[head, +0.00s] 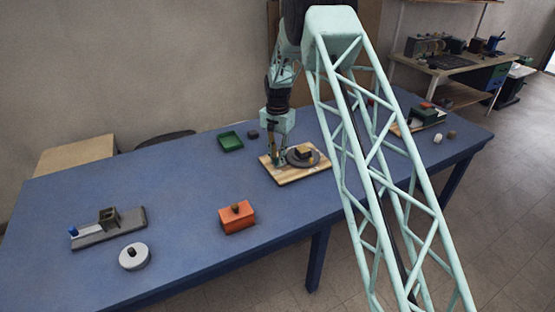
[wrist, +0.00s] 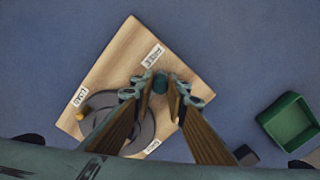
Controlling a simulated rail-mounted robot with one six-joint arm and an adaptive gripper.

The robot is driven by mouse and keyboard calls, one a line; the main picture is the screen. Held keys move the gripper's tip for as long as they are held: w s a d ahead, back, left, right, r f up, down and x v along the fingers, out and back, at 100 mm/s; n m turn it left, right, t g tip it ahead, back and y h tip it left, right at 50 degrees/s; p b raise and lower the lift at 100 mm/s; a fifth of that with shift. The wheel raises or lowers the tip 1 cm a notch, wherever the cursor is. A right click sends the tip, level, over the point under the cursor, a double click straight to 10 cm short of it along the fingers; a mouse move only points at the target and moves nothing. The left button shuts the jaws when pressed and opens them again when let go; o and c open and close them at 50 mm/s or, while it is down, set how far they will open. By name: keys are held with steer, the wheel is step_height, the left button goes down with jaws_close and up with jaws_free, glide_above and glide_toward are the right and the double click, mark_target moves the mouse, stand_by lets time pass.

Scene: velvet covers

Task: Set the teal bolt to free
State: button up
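The wooden board (head: 290,177) lies on the blue table; it also shows in the wrist view (wrist: 124,45). The teal bolt (wrist: 160,83) stands on the board, near a white label that seems to read FREE (wrist: 153,56). Two more labels sit by the left corner (wrist: 80,96) and the lower edge (wrist: 153,146). My gripper (wrist: 161,78) is open, its two fingertips on either side of the bolt with small gaps visible. In the head view my gripper (head: 278,161) is low over the board's left part and hides the bolt.
A dark round disc (head: 316,162) with a block on it sits on the board, right of my gripper. A green tray (head: 230,142) stands behind left, an orange box (head: 237,220) in front, and a grey fixture (head: 108,228) far left. The table's middle left is clear.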

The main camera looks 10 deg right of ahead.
jaws_close()
steer(key=shift+s+a, duration=0.2)
steer(key=shift+a, duration=0.5)
steer(key=shift+s+a, duration=0.2)
steer(key=shift+a, duration=0.45)
steer(key=o, duration=0.5)
jaws_free()
steer(key=shift+a, duration=0.15)
steer(key=shift+o, duration=0.2)
steer(key=shift+r, duration=0.15)
steer(key=shift+r, duration=0.15)
step_height(320, 180, up, 11)
steer(key=shift+r, duration=0.2)
